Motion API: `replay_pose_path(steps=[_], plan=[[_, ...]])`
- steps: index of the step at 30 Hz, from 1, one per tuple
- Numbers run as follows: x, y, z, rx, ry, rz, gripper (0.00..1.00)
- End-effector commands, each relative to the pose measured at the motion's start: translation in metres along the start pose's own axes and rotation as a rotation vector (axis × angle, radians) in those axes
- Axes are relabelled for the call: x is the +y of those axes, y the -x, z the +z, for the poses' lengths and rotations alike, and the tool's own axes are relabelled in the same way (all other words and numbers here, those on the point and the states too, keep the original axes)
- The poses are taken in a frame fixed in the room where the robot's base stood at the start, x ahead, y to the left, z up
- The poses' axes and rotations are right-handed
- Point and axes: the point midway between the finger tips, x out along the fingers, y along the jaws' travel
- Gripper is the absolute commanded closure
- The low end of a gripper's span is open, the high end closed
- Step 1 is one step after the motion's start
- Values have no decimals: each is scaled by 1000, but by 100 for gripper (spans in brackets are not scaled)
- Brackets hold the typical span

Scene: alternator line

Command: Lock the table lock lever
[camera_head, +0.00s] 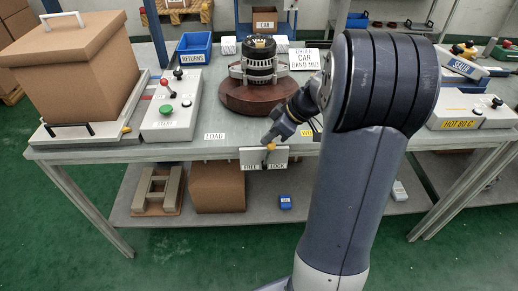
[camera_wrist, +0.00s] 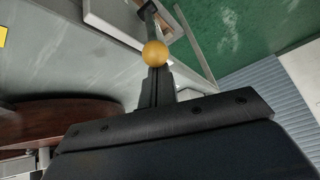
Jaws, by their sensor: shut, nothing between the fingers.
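The table lock lever has a yellow ball knob (camera_head: 270,147), which also shows in the wrist view (camera_wrist: 155,53). It stands at a pale plate (camera_head: 253,157) on the table's front edge, marked FREE at left and LOCK at right. The lever's upper end is near the middle of the plate; I cannot tell its exact setting. My gripper (camera_head: 272,138) reaches down to the knob from above. In the wrist view its shut fingers (camera_wrist: 157,76) end right at the knob, with nothing between them. I cannot tell whether they touch it.
A dark red round turntable (camera_head: 245,99) carries an alternator (camera_head: 259,62) behind the lever. A control box (camera_head: 170,114) with a red-knobbed lever and a large cardboard box (camera_head: 85,70) stand at left. The table's front strip (camera_head: 190,150) is clear beside the plate.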

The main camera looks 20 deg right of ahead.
Motion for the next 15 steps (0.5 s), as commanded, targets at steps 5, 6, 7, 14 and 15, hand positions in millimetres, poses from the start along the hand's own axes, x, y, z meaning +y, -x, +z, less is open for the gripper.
replay_pose_path(steps=[5, 6, 7, 14, 15], plan=[[7, 1, 17, 116, -19, -44, 100], [5, 6, 12, 116, -15, -48, 100], [5, 6, 11, 114, -15, -48, 100], [5, 7, 10, 111, -15, -47, 100], [5, 8, 10, 111, -15, -47, 100]])
